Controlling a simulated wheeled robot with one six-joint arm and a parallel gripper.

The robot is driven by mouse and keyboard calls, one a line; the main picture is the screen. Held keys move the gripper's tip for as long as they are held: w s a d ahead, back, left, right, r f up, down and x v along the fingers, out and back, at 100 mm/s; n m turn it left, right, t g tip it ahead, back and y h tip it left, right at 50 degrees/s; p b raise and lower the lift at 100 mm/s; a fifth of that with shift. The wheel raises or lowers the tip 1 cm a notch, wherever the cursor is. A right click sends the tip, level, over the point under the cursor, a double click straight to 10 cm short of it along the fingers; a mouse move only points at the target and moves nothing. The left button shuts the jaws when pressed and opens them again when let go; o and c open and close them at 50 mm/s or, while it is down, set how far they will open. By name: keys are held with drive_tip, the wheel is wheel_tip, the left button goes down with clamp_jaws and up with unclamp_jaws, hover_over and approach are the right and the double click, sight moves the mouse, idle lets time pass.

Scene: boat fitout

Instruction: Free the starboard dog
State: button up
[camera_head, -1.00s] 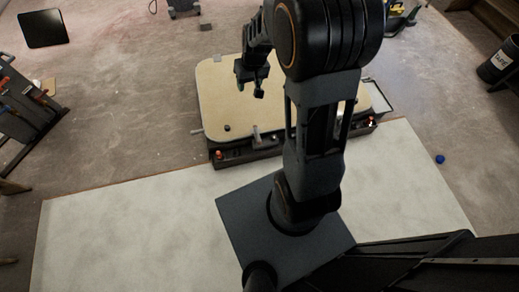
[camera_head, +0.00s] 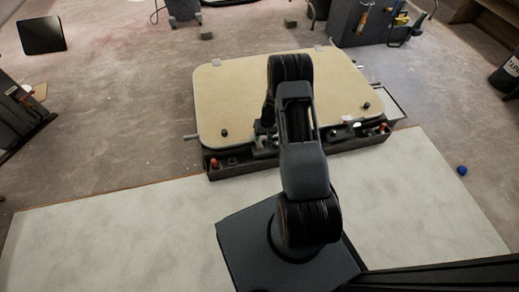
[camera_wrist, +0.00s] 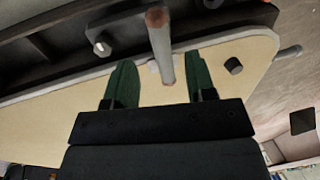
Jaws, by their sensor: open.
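A cream hatch panel (camera_head: 240,95) lies on a dark frame (camera_head: 235,168) on the floor. Metal dogs sit along its near edge; one (camera_head: 347,131) shows right of my arm, and another is near my gripper (camera_head: 262,128), partly hidden. In the wrist view my gripper (camera_wrist: 153,88) has its two green fingers apart, with a grey dog handle (camera_wrist: 162,52) with a rusty orange tip standing between them. I see gaps on both sides of the handle. I cannot tell which dog is the starboard one.
Black knobs (camera_head: 224,132) stand on the panel, and orange knobs (camera_head: 214,163) on the frame. A pale mat (camera_head: 110,235) covers the floor in front. A blue object (camera_head: 462,170) lies at the right. A dark tool stand (camera_head: 370,25) is behind.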

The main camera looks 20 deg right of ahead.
sight(260, 143)
drive_tip(key=f+b, duration=0.1)
drive_tip(key=f, duration=0.2)
drive_tip(key=a+f+b, duration=0.1)
drive_tip(key=f, duration=0.2)
drive_tip(key=f+b, duration=0.1)
drive_tip(key=f, duration=0.1)
drive_tip(key=shift+w+a+f, duration=0.15)
drive_tip(key=shift+a+f, duration=0.2)
drive_tip(key=shift+f, duration=0.05)
drive_tip(key=c, duration=0.9)
